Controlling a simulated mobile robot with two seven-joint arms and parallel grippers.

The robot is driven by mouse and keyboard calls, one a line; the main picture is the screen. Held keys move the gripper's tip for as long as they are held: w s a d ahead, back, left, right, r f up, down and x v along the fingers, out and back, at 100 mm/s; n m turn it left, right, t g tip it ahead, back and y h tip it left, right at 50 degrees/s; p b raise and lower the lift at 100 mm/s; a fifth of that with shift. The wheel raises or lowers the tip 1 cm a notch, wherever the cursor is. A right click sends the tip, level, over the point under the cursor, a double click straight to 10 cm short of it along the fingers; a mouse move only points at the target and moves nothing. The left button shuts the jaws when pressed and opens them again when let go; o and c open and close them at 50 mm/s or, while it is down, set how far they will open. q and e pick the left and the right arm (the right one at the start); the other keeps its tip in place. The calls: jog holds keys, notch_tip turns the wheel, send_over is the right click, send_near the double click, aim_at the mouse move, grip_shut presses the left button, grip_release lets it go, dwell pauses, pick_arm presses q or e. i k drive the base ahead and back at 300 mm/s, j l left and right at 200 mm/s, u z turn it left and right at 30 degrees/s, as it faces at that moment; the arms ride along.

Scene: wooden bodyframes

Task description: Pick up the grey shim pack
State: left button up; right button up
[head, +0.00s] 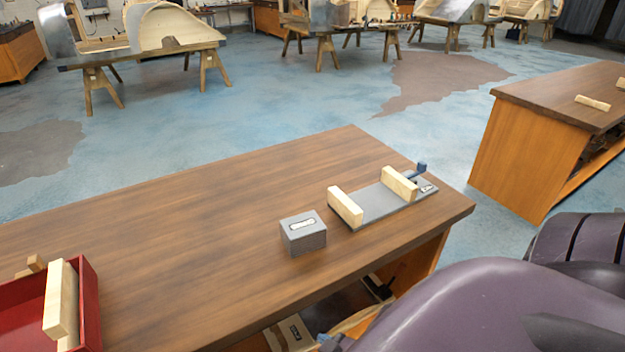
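The grey shim pack (303,238) is a small box-shaped block with a pale label on its top. It sits on the brown wooden bench top (200,230), near the front edge, right of the picture's middle line of the bench. Nothing touches it. Neither of my grippers shows in the head view. A purple-grey rounded part of my own body fills the lower right corner.
Right of the pack lies a grey plate fixture (385,203) with two pale wood blocks and a blue clamp (421,168). A red tray (90,300) holding wood pieces stands at the lower left. Bench top between is clear. Another bench (530,140) stands at right.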

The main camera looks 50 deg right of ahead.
aim_at(302, 233)
jog(key=k+l, duration=0.1)
jog(key=l, duration=0.75)
jog(key=k+l, duration=0.15)
jog(key=l, duration=0.7)
jog(key=k+u, duration=0.05)
